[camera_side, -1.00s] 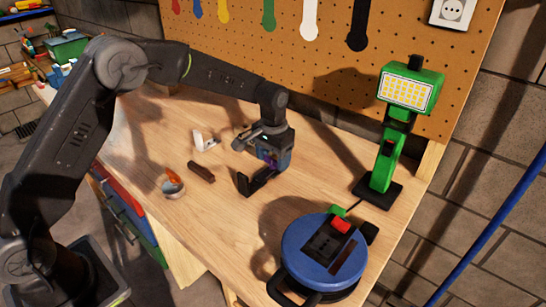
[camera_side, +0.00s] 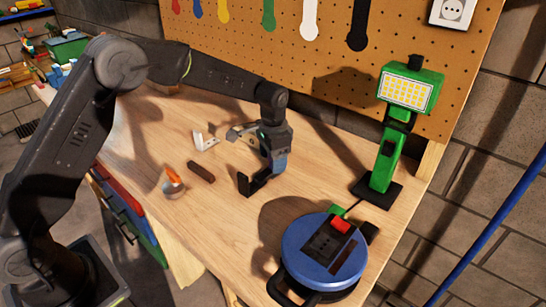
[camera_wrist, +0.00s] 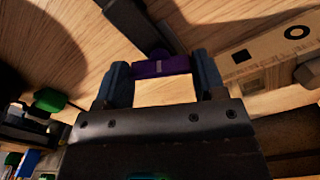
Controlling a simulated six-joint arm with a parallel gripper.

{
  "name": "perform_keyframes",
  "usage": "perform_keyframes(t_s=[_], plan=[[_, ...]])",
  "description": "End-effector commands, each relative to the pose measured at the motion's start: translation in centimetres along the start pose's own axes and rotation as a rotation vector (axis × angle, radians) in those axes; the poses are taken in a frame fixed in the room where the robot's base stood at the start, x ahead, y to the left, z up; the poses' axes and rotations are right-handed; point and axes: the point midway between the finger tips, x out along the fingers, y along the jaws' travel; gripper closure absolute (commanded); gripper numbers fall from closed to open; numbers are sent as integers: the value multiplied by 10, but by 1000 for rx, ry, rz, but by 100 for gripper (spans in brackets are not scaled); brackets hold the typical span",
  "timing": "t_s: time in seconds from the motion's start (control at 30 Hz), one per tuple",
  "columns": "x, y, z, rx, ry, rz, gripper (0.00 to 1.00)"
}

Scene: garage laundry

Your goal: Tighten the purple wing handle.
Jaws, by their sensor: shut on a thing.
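The purple wing handle (camera_wrist: 160,66) lies between the blue fingers of my gripper (camera_wrist: 162,80) in the wrist view, near their tips. The jaws are shut on it. In the side view my gripper (camera_side: 275,160) points down at the middle of the workbench, and its fingers hide the handle. A black L-shaped part (camera_side: 246,184) stands right beside and below the fingertips. How far the handle is screwed in cannot be seen.
On the workbench (camera_side: 215,215) lie a brown bar (camera_side: 201,172), a white bracket (camera_side: 205,141) and a small orange-topped item (camera_side: 173,185). A blue cable reel (camera_side: 300,240) stands at front right, a green work lamp (camera_side: 385,160) behind it. The pegboard (camera_side: 290,60) closes the back.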

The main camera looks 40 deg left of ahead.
Motion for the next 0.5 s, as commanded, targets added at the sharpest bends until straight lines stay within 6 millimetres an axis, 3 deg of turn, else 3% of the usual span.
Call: perform_keyframes(t_s=[0.5], plan=[[-2, 0, -1, 95, 3, -1, 60]])
